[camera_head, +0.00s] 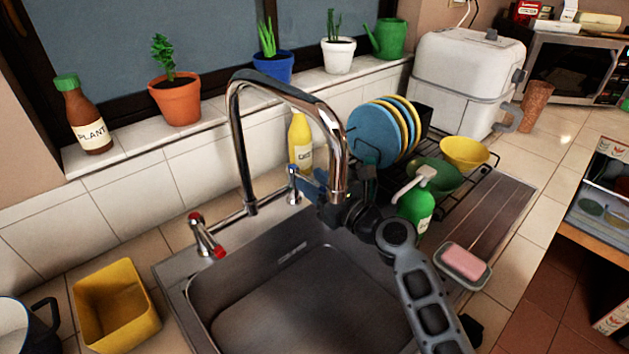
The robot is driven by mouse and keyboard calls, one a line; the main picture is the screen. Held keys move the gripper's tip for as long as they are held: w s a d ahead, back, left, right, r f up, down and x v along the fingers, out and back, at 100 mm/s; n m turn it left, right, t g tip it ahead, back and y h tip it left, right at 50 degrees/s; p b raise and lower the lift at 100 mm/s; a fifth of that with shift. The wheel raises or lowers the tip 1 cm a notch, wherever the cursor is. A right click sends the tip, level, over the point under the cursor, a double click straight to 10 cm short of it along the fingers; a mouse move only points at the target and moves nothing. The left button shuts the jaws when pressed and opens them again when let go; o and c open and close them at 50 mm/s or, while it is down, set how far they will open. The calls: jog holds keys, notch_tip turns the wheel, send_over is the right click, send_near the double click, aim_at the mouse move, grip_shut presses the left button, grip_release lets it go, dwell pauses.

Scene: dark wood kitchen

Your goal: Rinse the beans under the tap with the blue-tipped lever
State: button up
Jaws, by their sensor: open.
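The chrome tap (240,150) arches over the steel sink (290,300). The lever with the blue tip (293,172) stands at the back right of the tap's foot. My gripper (312,186) is open right at this lever, behind the spout end. The spout partly covers my gripper, so I cannot tell whether it touches the lever. The other lever, with red tips (207,236), stands to the left of the tap. No water shows under the spout. I see no beans; the visible part of the basin looks empty.
A green soap bottle (415,208), a pink soap bar (464,263) and a rack with plates (372,135) and bowls are on the right. A yellow bottle (300,140) stands behind the tap.

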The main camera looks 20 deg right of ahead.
jog(key=shift+w, duration=0.1)
grip_shut()
dwell(0.3)
